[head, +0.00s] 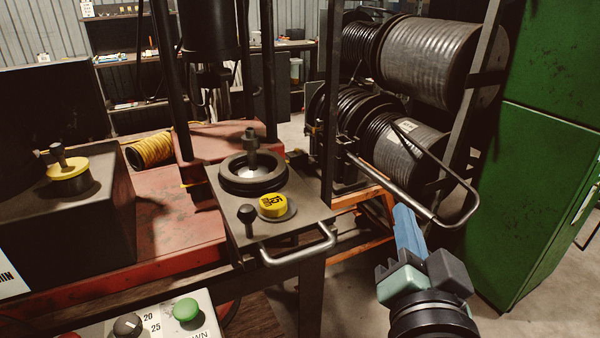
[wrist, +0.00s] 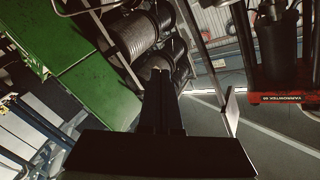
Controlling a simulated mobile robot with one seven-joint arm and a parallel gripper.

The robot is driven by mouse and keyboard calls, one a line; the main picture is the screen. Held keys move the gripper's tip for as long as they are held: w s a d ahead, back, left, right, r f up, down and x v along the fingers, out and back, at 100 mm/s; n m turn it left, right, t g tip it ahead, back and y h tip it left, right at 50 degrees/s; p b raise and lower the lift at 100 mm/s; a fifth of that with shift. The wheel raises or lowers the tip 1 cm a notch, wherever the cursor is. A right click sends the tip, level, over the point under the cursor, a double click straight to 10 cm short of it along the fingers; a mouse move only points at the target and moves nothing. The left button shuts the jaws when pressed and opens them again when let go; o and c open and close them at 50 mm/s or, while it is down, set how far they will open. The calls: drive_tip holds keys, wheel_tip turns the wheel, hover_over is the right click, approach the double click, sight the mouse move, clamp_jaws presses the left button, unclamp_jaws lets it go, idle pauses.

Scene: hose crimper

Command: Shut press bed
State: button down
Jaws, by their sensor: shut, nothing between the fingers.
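The press bed (head: 305,212) is a grey sliding plate that sticks out toward me from the red press (head: 170,205) in the head view. A bent metal handle (head: 300,250) is fixed to its front edge. A black ring die (head: 253,175), a yellow-topped disc (head: 273,206) and a black knob (head: 247,214) are on the plate. My gripper (head: 404,218) is right of the handle, apart from it, shut and empty. In the wrist view its dark fingers (wrist: 161,100) point away, and the bed is not clearly seen there.
A control panel (head: 160,322) with a green button is at the lower left. Hose reels (head: 430,60) on a rack with a projecting metal bar (head: 440,215) stand behind my gripper. A green cabinet (head: 545,150) is at the right.

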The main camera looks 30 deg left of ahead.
sight(239, 153)
drive_tip(key=s+a+r+m+g+y+p, duration=0.1)
drive_tip(key=s+a+m+g+y+p, duration=0.15)
drive_tip(key=s+g+p, duration=0.65)
drive_tip(key=s+a+r+m+g+y+p, duration=0.1)
drive_tip(key=s+a+r+m+y+p, duration=0.15)
drive_tip(key=p, duration=1.25)
drive_tip(key=shift+n+h, duration=0.4)
drive_tip(key=shift+n, duration=0.1)
drive_tip(key=p+x, duration=0.1)
drive_tip(key=x, duration=0.9)
drive_tip(key=shift+w+f+p, duration=0.3)
drive_tip(key=shift+w+f, duration=0.05)
drive_tip(key=shift+a, duration=0.1)
drive_tip(key=w+a+b, duration=0.1)
drive_tip(key=w+a, duration=0.4)
drive_tip(key=a, duration=0.1)
drive_tip(key=w+a+b, duration=0.2)
drive_tip(key=w+a, duration=0.2)
drive_tip(key=a, duration=0.2)
drive_tip(key=w+a+b, duration=0.2)
drive_tip(key=w+a, duration=0.3)
drive_tip(key=a, duration=0.1)
drive_tip(key=shift+w+a+f, duration=0.1)
drive_tip(key=shift+w+a, duration=0.25)
drive_tip(key=shift+a, duration=0.05)
drive_tip(key=shift+w+a+b, duration=0.2)
drive_tip(key=shift+a+b, duration=0.1)
drive_tip(key=shift+b, duration=0.05)
drive_tip(key=shift+r, duration=0.25)
